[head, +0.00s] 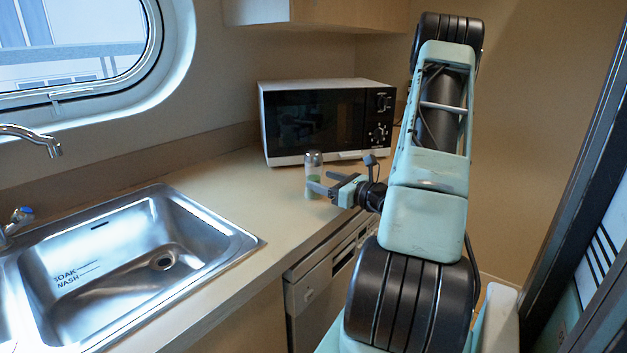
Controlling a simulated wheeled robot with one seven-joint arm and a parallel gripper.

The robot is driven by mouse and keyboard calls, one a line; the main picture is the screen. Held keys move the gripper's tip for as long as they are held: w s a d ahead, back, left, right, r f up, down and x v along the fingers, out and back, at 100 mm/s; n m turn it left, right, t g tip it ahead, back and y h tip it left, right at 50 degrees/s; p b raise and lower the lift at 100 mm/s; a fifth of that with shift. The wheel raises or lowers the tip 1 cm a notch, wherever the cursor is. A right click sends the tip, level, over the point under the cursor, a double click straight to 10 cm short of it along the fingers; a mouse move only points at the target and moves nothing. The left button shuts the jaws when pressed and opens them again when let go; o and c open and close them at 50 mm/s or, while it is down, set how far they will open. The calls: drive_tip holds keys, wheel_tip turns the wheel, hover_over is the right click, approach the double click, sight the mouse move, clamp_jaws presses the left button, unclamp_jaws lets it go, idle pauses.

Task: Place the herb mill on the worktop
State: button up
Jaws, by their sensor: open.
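The herb mill (314,163) is a small upright cylinder with a grey top, a pale body and a green lower part. It stands on the tan worktop (215,188), in front of the microwave. My gripper (318,188) is open at the mill's lower part, coming in from the right. Its fingers point left and overlap the mill in the head view. I cannot tell whether they touch it or whether the mill lies between both of them. The mill's lower part is partly hidden by the fingers.
A microwave (325,122) stands at the back of the worktop. A steel sink (140,262) with a tap (30,138) takes up the left side. A cupboard (315,14) hangs above. The worktop between sink and microwave is clear.

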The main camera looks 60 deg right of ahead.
sight(309, 175)
drive_tip(key=shift+w+d+r+p, duration=0.1)
drive_tip(key=shift+w+p, duration=0.25)
drive_tip(key=shift+w, duration=1.15)
drive_tip(key=shift+w+d+p, duration=0.1)
drive_tip(key=shift+w+p, duration=0.2)
drive_tip(key=shift+w, duration=1.15)
drive_tip(key=c, duration=1.3)
